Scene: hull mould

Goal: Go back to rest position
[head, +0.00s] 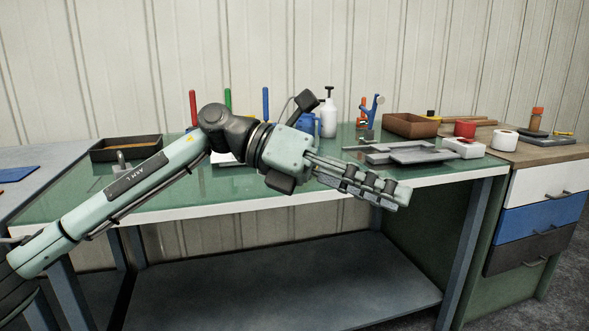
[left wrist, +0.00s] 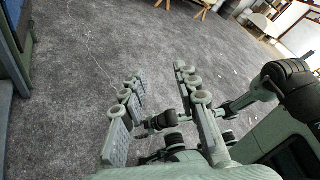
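My left gripper (head: 398,192) is held out in the air in front of the green workbench (head: 190,187), above its lower shelf. In the left wrist view the two fingers of my left gripper (left wrist: 158,72) stand apart with only grey floor between and beyond them, so it is open and empty. My right arm (left wrist: 240,102) shows behind the fingers in the left wrist view. Its gripper end is small and partly hidden by my left fingers, so its state is unclear. The head view does not show my right arm.
The workbench carries a dark tray (head: 125,148), a white bottle (head: 328,115), a grey mould plate (head: 408,153) and a brown box (head: 410,125). A drawer cabinet (head: 545,182) stands at the right. The lower shelf (head: 280,282) is bare.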

